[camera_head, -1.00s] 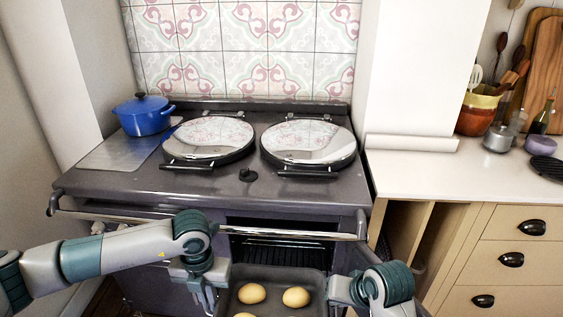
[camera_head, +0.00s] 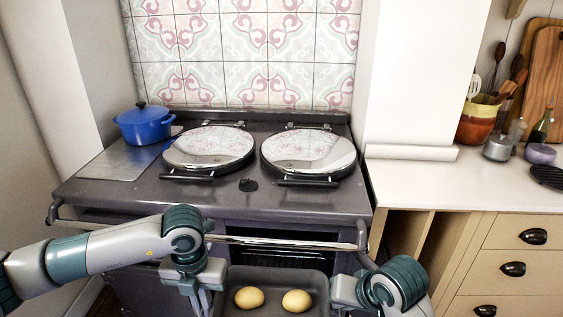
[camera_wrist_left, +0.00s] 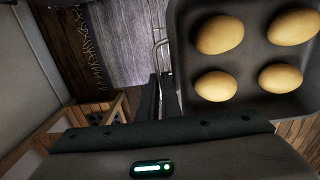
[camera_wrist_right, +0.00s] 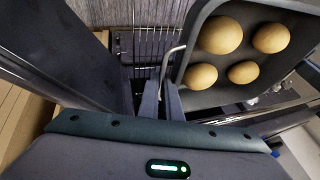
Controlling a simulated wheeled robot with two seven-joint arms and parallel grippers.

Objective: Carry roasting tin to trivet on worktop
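The dark roasting tin (camera_head: 273,283) is at the bottom of the head view, in front of the range oven, with yellow potatoes in it. It also shows in the left wrist view (camera_wrist_left: 250,68) and the right wrist view (camera_wrist_right: 262,30). My left gripper (camera_wrist_left: 161,88) is closed on the wire handle at the tin's left side. My right gripper (camera_wrist_right: 164,88) is closed on the handle at its right side. The tin looks level. Its near edge is cut off in the head view. The dark round trivet (camera_head: 547,176) lies on the worktop (camera_head: 450,180) at the far right, partly cut off.
The range (camera_head: 240,200) has two lidded hotplates and a front rail (camera_head: 280,244) just behind the tin. A blue pot (camera_head: 145,124) stands on its left. A utensil crock (camera_head: 476,122), small pots and a bottle stand behind the trivet. The worktop's left part is clear.

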